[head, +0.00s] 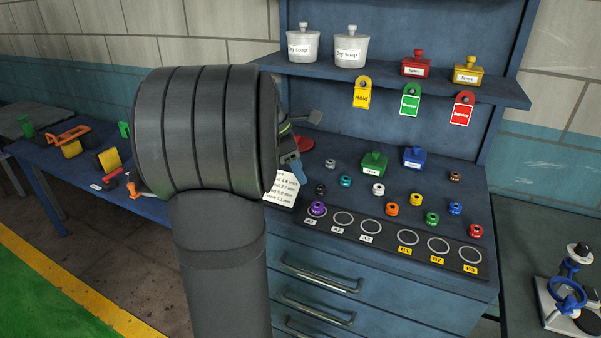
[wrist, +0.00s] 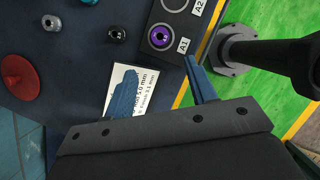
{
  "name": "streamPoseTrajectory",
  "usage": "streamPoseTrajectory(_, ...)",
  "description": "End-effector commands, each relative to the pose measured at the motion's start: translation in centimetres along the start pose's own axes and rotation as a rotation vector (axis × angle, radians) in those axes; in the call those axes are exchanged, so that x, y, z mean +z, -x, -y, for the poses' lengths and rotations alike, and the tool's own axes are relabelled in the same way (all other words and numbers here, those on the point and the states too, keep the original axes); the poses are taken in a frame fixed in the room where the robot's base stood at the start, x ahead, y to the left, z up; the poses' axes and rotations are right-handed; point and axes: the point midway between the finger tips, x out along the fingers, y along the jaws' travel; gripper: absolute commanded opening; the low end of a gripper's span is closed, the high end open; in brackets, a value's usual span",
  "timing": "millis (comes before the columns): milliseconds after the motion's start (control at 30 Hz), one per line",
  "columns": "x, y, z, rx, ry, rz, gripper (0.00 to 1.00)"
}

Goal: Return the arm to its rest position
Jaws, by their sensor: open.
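My gripper (wrist: 160,67) is open and empty in the wrist view, with its two blue fingers spread apart. Its left finger overlaps a white paper note (wrist: 149,88), and its right finger points near the A1 label. In the head view my large dark arm link hides most of the gripper; only a blue finger part (head: 293,168) shows beside the note (head: 283,190). A purple ring piece (head: 317,208) sits in the A1 place, apart from the fingers; it also shows in the wrist view (wrist: 160,37).
Several coloured ring pieces, a green box (head: 374,163) and a blue box (head: 414,157) stand on the bench. Circles A2 to B3 on the dark strip (head: 385,240) are empty. A shelf (head: 400,85) with tubs is above. A blue-handled device (head: 569,297) stands right.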

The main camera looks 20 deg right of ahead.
Motion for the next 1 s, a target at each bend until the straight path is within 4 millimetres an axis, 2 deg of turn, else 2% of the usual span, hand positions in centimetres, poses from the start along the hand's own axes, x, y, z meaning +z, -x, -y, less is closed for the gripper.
streamPoseTrajectory(233,0.0,-0.1,0.0,-0.001,0.000,0.000,0.52)
streamPoseTrajectory(367,0.0,-1.0,0.1,-0.003,0.000,0.000,0.52)
streamPoseTrajectory(467,0.0,-2.5,0.1,-0.004,-0.001,0.000,0.52)
streamPoseTrajectory(900,0.0,-11.2,0.1,-0.005,-0.001,-0.001,0.52)
streamPoseTrajectory(1000,0.0,-12.4,0.0,0.000,0.000,0.000,0.52)
